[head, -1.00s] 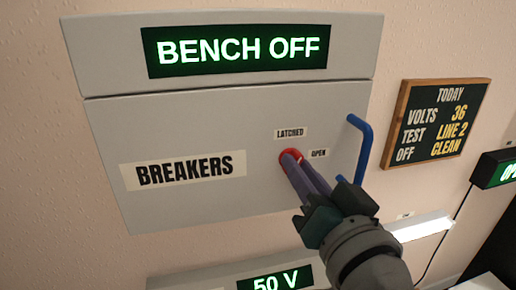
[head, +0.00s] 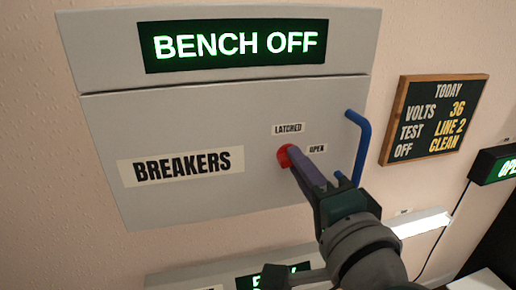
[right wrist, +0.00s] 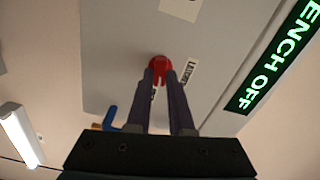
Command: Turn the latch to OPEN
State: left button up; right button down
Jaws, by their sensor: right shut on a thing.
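The red latch knob (head: 283,156) is on the grey breaker panel (head: 190,120). The LATCHED label (head: 288,129) is above it and the OPEN label (head: 317,149) is to its right. My right gripper (head: 294,152) reaches up from the lower right, with its fingers shut on the knob. In the right wrist view, the two dark fingers (right wrist: 160,82) meet the red knob (right wrist: 159,66) from either side. The fingers partly hide the knob, so its exact angle is hard to tell. My left gripper is not in view.
A blue handle (head: 362,145) sticks out at the panel's right edge, close to my right gripper. A BENCH OFF display (head: 235,45) is above. A chalkboard (head: 435,120) hangs to the right. A lit lamp (head: 422,223) is at lower right.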

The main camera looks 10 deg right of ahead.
jog(key=shift+m, duration=1)
jog(key=c, duration=0.8)
grip_release()
jog(key=s, duration=1)
jog(key=shift+d, duration=0.2)
